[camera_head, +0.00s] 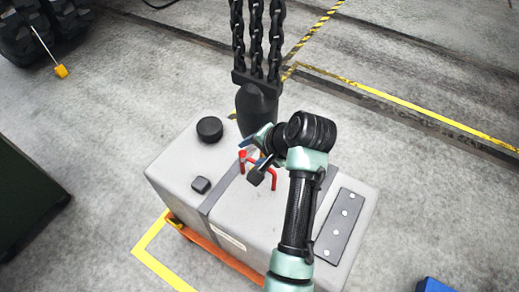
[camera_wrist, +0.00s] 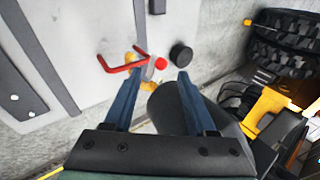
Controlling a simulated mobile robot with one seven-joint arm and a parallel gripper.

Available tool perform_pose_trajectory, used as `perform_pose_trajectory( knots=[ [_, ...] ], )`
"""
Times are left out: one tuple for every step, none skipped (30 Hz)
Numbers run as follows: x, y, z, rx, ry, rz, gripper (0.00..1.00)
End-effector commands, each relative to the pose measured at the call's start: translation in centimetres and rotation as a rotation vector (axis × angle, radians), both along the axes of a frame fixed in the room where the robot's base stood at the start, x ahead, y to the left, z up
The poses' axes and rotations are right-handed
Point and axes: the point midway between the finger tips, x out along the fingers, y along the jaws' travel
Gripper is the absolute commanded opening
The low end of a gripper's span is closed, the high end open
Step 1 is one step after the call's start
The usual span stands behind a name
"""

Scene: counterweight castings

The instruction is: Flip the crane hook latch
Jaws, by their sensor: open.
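A black hook block (camera_head: 257,103) hangs on chains above a pale grey casting (camera_head: 235,222). In the wrist view a piece of yellow hook (camera_wrist: 147,86) shows by the left finger; the rest is hidden. A red ball-ended piece (camera_head: 242,156), probably the latch lever, shows beside it; its ball (camera_wrist: 161,63) lies between the fingertips in the wrist view. A bent red bar (camera_wrist: 122,62) on the casting lies close to the left fingertip. My gripper (camera_head: 251,158) is open, its blue fingers (camera_wrist: 162,69) either side of the ball. I cannot tell whether they touch it.
A round black knob (camera_head: 209,129) and a small black block (camera_head: 200,185) stand on the casting. Chains (camera_head: 256,40) rise above the hook block. Large black tyres (camera_wrist: 285,45) lie at the right in the wrist view. The floor around is mostly clear.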

Motion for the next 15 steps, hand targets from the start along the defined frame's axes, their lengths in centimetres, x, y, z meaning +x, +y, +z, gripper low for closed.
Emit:
perform_pose_trajectory(
  knots=[
    [-0.3,-0.4,0.7,-0.001,-0.005,-0.001,0.56],
    [-0.5,-0.5,1.0,0.0,-0.005,-0.002,0.56],
    [-0.8,-0.7,1.5,-0.001,-0.005,-0.001,0.56],
    [-0.9,-0.8,1.9,0.0,-0.005,-0.002,0.56],
    [-1.1,-1.0,2.2,-0.001,-0.004,-0.001,0.56],
    [-1.3,-1.1,2.5,-0.001,-0.004,-0.001,0.56],
    [-1.4,-1.2,2.7,0.0,-0.003,0.0,0.56],
    [-1.5,-1.2,2.8,-0.001,-0.002,0.0,0.56],
    [-1.6,-1.3,3.0,0.0,-0.003,0.0,0.56],
    [-1.6,-1.3,3.1,-0.001,-0.002,0.0,0.56],
    [-1.6,-1.3,3.1,-0.001,-0.002,0.0,0.56],
    [-1.7,-1.3,3.2,0.0,-0.002,0.0,0.56],
    [-1.7,-1.3,3.2,0.0,-0.002,0.0,0.56],
    [-1.7,-1.3,3.2,0.0,-0.002,0.0,0.56],
    [-1.7,-1.3,3.2,0.0,-0.002,0.0,0.56]
  ],
)
